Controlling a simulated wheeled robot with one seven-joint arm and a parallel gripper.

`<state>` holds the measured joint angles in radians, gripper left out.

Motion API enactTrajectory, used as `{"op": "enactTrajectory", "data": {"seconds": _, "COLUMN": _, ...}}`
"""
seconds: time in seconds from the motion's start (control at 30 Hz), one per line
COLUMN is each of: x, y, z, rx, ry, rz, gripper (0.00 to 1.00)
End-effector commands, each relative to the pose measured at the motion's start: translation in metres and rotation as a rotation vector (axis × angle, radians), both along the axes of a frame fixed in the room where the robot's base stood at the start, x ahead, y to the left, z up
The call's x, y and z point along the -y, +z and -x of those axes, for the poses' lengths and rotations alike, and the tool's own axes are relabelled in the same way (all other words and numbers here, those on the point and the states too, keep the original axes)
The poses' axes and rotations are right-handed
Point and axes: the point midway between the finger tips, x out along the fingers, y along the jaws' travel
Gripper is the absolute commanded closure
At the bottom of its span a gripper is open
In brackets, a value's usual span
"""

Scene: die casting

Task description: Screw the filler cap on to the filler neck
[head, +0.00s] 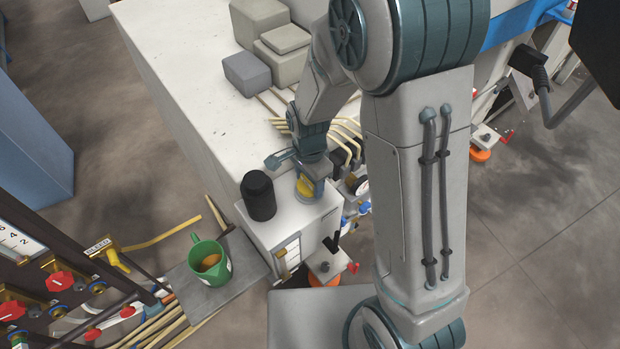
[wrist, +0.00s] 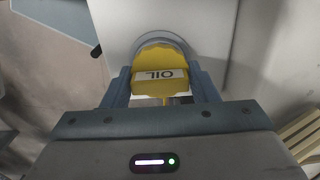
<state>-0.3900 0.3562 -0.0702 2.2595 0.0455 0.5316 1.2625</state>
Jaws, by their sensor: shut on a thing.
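The yellow filler cap (wrist: 160,58), marked OIL, is between the two fingers of my gripper (wrist: 162,86) in the wrist view. The fingers are shut on its sides. In the head view the cap (head: 306,187) shows as a small yellow patch under my gripper (head: 309,178), over the top of a white cabinet (head: 288,226). A grey round rim (wrist: 184,45) shows just behind the cap in the wrist view; it looks like the filler neck. The cap hides most of it, so I cannot tell whether the threads are engaged.
A black cylinder (head: 258,195) stands on the cabinet just left of my gripper. A green jug (head: 209,262) with amber liquid stands on a grey plate (head: 240,256). Yellow pipes (head: 345,128) and grey blocks (head: 247,73) lie behind. Red-knobbed valves (head: 60,281) are at the lower left.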

Motion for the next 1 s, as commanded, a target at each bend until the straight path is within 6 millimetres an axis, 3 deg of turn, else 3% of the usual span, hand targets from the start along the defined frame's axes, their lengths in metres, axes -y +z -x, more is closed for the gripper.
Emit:
{"op": "enactTrajectory", "data": {"seconds": 0.03, "x": 0.0, "y": -0.002, "z": 0.0, "rx": 0.0, "ry": 0.0, "rz": 0.0, "gripper": 0.69}}
{"op": "enactTrajectory", "data": {"seconds": 0.07, "x": 0.0, "y": -0.002, "z": 0.0, "rx": 0.0, "ry": 0.0, "rz": 0.0, "gripper": 0.44}}
{"op": "enactTrajectory", "data": {"seconds": 0.13, "x": 0.0, "y": -0.001, "z": 0.0, "rx": 0.0, "ry": 0.0, "rz": 0.0, "gripper": 0.24}}
{"op": "enactTrajectory", "data": {"seconds": 0.17, "x": 0.0, "y": -0.001, "z": 0.0, "rx": 0.0, "ry": 0.0, "rz": 0.0, "gripper": 0.21}}
{"op": "enactTrajectory", "data": {"seconds": 0.57, "x": 0.0, "y": 0.007, "z": 0.0, "rx": 0.001, "ry": 0.0, "rz": -0.001, "gripper": 0.21}}
{"op": "enactTrajectory", "data": {"seconds": 0.67, "x": 0.0, "y": 0.022, "z": -0.001, "rx": 0.004, "ry": 0.0, "rz": -0.001, "gripper": 0.21}}
{"op": "enactTrajectory", "data": {"seconds": 1.0, "x": -0.001, "y": 0.099, "z": -0.002, "rx": 0.006, "ry": 0.0, "rz": -0.003, "gripper": 0.21}}
